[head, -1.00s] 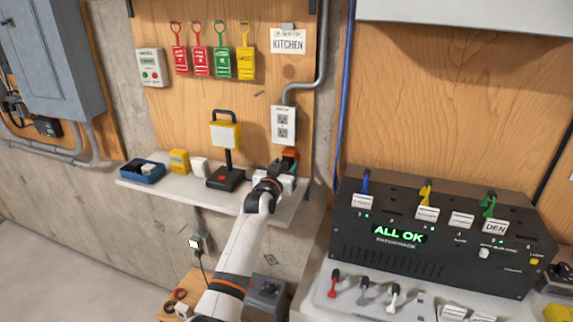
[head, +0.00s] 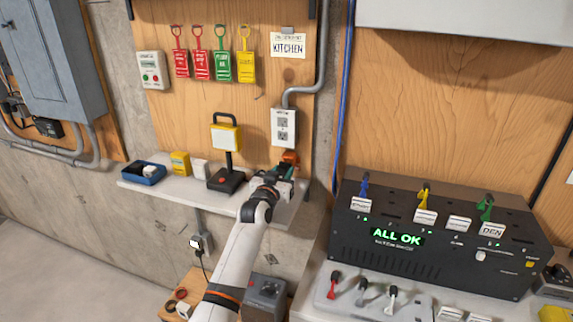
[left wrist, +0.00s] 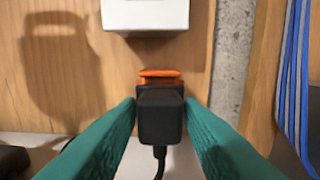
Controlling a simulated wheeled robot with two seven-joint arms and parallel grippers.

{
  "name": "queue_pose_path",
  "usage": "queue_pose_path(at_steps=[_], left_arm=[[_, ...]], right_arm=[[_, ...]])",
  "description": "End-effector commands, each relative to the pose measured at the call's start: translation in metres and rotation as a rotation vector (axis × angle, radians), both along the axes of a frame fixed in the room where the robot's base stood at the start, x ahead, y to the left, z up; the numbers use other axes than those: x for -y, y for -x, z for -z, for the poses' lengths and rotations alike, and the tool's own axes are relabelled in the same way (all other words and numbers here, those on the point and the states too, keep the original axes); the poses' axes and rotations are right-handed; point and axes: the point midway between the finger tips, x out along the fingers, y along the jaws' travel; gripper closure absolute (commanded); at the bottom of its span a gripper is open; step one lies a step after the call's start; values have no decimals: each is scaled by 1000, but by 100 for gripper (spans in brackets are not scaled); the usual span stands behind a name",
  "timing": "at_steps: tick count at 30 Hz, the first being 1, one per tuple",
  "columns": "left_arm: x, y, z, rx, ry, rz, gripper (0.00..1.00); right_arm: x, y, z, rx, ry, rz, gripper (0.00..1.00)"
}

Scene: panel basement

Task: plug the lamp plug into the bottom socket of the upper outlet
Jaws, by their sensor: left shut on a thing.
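The upper outlet (head: 284,127) is a white box with two dark sockets, one above the other, on the wooden panel. Its lower end (left wrist: 147,15) shows at the top of the left wrist view; its sockets are out of sight there. My left gripper (head: 288,168) is just below the outlet, above the shelf. In the left wrist view its green fingers (left wrist: 160,118) are shut on the black lamp plug (left wrist: 160,115), with a cord hanging down. An orange part (left wrist: 159,76) shows beyond the plug. The plug is below the outlet and apart from it. My right gripper is out of view.
The work lamp (head: 226,133) stands on the white shelf (head: 150,187), left of my gripper, with a yellow box (head: 180,162) and a blue tray (head: 143,173). A conduit (head: 322,60) runs beside the outlet. A black console (head: 430,235) stands to the right.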

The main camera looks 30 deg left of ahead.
Motion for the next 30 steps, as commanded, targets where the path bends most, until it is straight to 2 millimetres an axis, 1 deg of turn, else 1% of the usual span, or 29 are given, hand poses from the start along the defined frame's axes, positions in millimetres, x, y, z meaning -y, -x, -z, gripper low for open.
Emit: queue_pose_path(at_steps=[3, 21, 30], left_arm=[[1, 5, -2, 0, 1, 0, 100], [7, 28, -1, -1, 0, 0, 100], [8, 36, -1, 0, 0, 0, 100]], right_arm=[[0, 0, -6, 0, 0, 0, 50], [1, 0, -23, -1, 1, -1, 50], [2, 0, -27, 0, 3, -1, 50]])
